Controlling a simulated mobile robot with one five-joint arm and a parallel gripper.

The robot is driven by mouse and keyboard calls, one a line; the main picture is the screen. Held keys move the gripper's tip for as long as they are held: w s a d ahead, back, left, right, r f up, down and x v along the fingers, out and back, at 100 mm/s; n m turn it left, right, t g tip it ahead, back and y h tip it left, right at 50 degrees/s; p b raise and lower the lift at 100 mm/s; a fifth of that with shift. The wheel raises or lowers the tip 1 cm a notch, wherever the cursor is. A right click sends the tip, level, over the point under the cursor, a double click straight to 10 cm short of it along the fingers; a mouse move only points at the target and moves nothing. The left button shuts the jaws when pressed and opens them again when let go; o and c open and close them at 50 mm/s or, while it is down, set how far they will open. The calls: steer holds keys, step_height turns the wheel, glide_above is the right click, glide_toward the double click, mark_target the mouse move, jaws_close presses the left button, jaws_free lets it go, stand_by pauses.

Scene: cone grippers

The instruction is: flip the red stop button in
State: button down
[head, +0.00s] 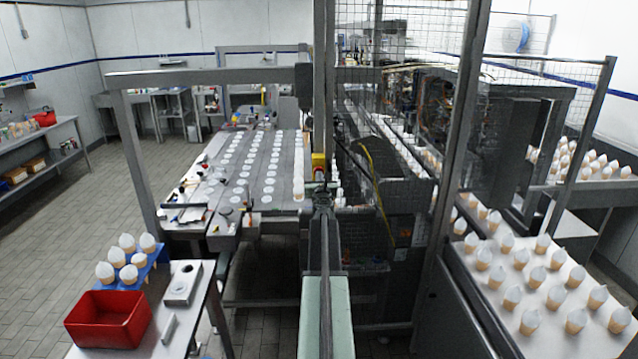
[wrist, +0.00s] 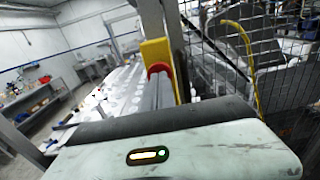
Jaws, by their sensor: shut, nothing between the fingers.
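The red stop button (wrist: 154,70) is on a yellow box (wrist: 155,50) fixed to a grey upright post in the wrist view. My gripper (wrist: 162,84) is shut and empty, with its tips in front of the button's face. The fingers hide much of the button, so I cannot tell whether they touch it. In the head view the yellow box (head: 319,160) shows on the post straight ahead, just beyond my gripper (head: 322,193). The red there is small and mostly hidden.
A wire mesh guard (wrist: 235,65) stands to the right of the post. A long conveyor (head: 225,175) with rows of white discs lies to the left. At front left are a red bin (head: 108,320) and filled cones (head: 128,258). A table of cones (head: 540,290) is at right.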

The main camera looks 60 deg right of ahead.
steer(key=shift+w+d, duration=0.2)
steer(key=shift+w+d+r, duration=0.35)
steer(key=shift+d+r, duration=0.1)
steer(key=shift+d, duration=0.15)
steer(key=v, duration=1.4)
steer(key=shift+s+a, duration=0.2)
steer(key=shift+a, duration=0.05)
